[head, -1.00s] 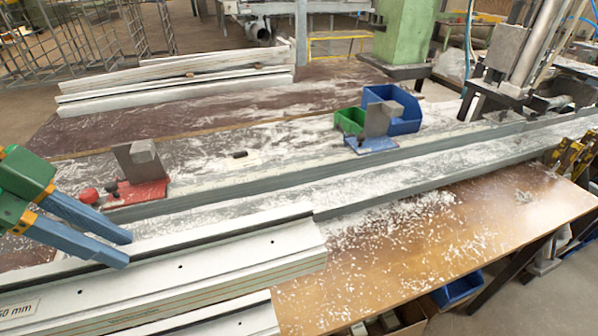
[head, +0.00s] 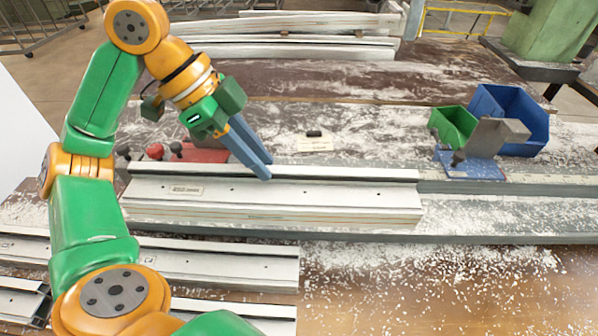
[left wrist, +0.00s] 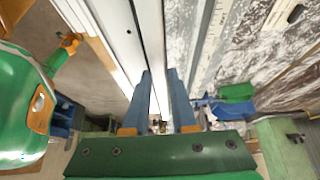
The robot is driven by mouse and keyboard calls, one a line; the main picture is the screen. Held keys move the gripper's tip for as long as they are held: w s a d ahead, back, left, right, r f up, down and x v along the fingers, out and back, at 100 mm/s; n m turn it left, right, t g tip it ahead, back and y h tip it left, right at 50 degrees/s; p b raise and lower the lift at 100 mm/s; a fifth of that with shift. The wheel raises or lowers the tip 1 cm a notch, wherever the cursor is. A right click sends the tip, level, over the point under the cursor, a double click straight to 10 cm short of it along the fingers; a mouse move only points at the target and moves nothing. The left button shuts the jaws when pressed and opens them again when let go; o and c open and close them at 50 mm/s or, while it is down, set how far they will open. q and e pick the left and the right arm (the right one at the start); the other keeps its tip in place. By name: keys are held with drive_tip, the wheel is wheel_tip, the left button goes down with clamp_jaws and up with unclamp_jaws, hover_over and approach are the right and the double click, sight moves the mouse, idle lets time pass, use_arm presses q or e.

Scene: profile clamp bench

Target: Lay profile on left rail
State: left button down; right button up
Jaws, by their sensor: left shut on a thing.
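The profile (head: 320,195) is a long white bar with small dark holes and a label (head: 186,190). It lies lengthwise along the left part of the long grey rail (head: 480,187), in front of the red clamp (head: 202,151). My left gripper (head: 262,172) is shut on the profile's upper rear edge. In the left wrist view, its two blue fingers (left wrist: 163,98) straddle the white profile (left wrist: 148,55). The profile hides the rail beneath it, so I cannot tell whether it rests there or is slightly raised. My right gripper does not show.
More white profiles (head: 220,265) lie at the front left, under my arm. A blue clamp (head: 478,160) and green and blue bins (head: 510,115) stand to the right. Profiles (head: 300,35) lie at the back. The rail right of the profile is clear apart from white shavings.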

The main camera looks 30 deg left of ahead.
use_arm(q)
drive_tip(key=w+f, duration=0.2)
drive_tip(key=f, duration=0.1)
drive_tip(key=w+d+f, duration=0.1)
drive_tip(key=w+f, duration=0.4)
drive_tip(key=f, duration=0.2)
drive_tip(key=shift+w+d, duration=0.2)
drive_tip(key=c, duration=0.7)
unclamp_jaws()
drive_tip(key=shift+s, duration=0.15)
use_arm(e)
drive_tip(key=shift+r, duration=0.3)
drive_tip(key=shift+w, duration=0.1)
use_arm(q)
drive_tip(key=p+v, duration=0.2)
drive_tip(key=v, duration=1)
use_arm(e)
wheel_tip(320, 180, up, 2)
